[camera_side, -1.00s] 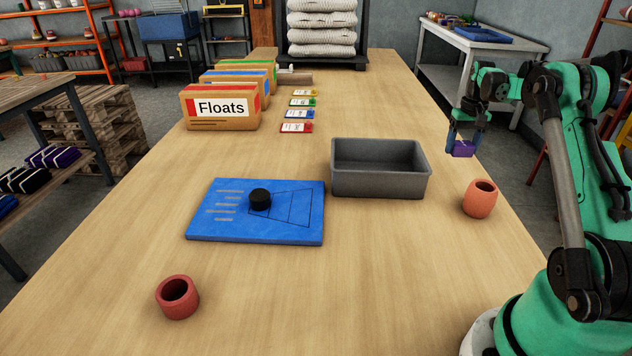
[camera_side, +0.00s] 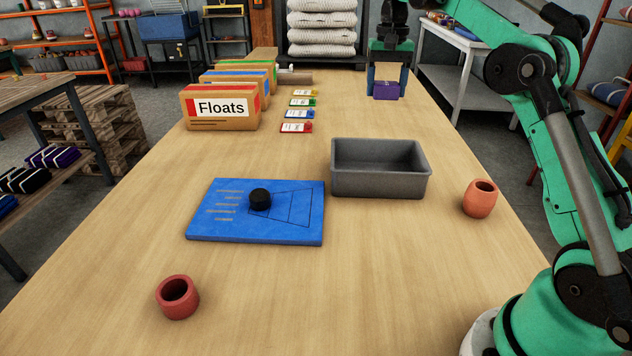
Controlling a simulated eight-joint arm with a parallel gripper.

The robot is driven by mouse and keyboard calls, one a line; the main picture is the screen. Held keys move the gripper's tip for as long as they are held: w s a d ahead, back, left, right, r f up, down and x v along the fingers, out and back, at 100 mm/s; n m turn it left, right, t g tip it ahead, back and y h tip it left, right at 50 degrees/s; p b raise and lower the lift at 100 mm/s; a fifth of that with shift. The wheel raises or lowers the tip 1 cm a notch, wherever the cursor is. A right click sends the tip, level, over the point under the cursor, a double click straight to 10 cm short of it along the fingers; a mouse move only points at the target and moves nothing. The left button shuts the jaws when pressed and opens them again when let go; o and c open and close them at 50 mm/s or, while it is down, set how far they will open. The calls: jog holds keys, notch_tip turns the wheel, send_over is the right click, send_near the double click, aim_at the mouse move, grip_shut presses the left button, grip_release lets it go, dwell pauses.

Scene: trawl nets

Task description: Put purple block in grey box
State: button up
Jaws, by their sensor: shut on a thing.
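The purple block (camera_side: 386,91) is held between the fingers of my gripper (camera_side: 388,82), which is shut on it. In this view the block appears beyond the grey box, toward the far right part of the table, and it looks raised above the surface, though the exact height is hard to tell. The grey box (camera_side: 380,187) stands open on the table right of centre. The inside that shows looks empty; part of its floor is hidden by the front wall.
A blue board (camera_side: 230,225) with a black round piece (camera_side: 260,199) lies left of the box. Red-brown cups stand at right (camera_side: 480,198) and front left (camera_side: 177,297). Cartons (camera_side: 221,107) and coloured cards (camera_side: 297,127) stand at back left. The table between gripper and box is clear.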

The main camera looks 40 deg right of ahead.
notch_tip(320, 180, down, 19)
jog(key=shift+f, duration=0.1)
dwell(0.3)
jog(key=o, duration=1.3)
